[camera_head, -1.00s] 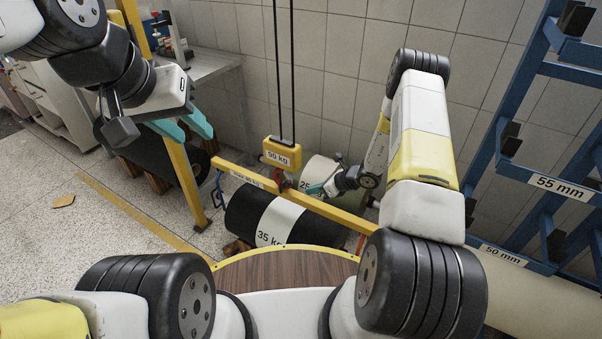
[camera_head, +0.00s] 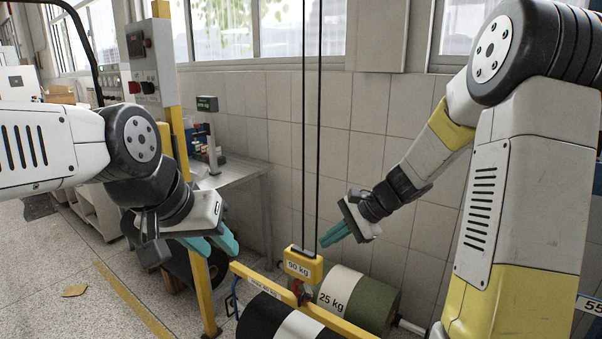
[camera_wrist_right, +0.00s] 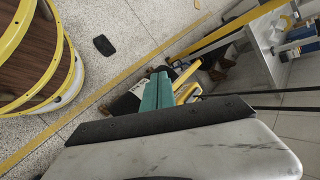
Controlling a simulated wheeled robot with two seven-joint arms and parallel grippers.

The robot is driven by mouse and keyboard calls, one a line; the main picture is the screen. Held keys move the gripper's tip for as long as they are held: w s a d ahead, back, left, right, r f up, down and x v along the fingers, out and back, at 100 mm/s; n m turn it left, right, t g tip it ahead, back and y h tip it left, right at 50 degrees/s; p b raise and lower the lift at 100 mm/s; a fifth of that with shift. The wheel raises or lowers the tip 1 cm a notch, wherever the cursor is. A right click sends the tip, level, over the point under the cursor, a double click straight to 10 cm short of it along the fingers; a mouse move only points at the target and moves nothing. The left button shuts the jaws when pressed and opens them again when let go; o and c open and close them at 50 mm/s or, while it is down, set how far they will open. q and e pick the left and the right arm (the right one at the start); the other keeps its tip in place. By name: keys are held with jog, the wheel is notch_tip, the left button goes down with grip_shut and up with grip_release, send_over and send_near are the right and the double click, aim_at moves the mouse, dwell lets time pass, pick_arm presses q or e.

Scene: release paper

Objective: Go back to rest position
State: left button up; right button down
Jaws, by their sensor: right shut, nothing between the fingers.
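My left gripper (camera_head: 214,245) is in front of the yellow post at left centre in the head view. Its two teal fingers are apart and nothing shows between them. My right gripper (camera_head: 327,239) is in the air in front of the tiled wall, just above and right of the yellow 90 kg hoist block in the picture. Its teal fingers are together and empty. In the right wrist view these fingers (camera_wrist_right: 156,92) also lie side by side with nothing held. The right arm's upper links fill the right side of the head view.
The hoist block (camera_head: 304,265) hangs on two dark cables above a yellow beam (camera_head: 258,281). A dark 35 kg roll (camera_head: 262,318) and a green 25 kg roll (camera_head: 372,300) lie below. A metal table (camera_head: 235,170) stands behind my left gripper. Floor at left is mostly clear.

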jog(key=s+d+r+n+t+h, duration=0.1)
jog(key=s+d+r+n+h, duration=0.2)
jog(key=s, duration=0.7)
jog(key=s+d+r+n+t+h, duration=0.2)
jog(key=s+d+r+n, duration=0.2)
jog(key=s+r+n, duration=0.4)
jog(key=s+r, duration=0.1)
jog(key=s, duration=0.1)
jog(key=shift+s+r+n+h, duration=0.3)
jog(key=shift+s+r+h, duration=0.05)
jog(key=shift+r+h, duration=0.05)
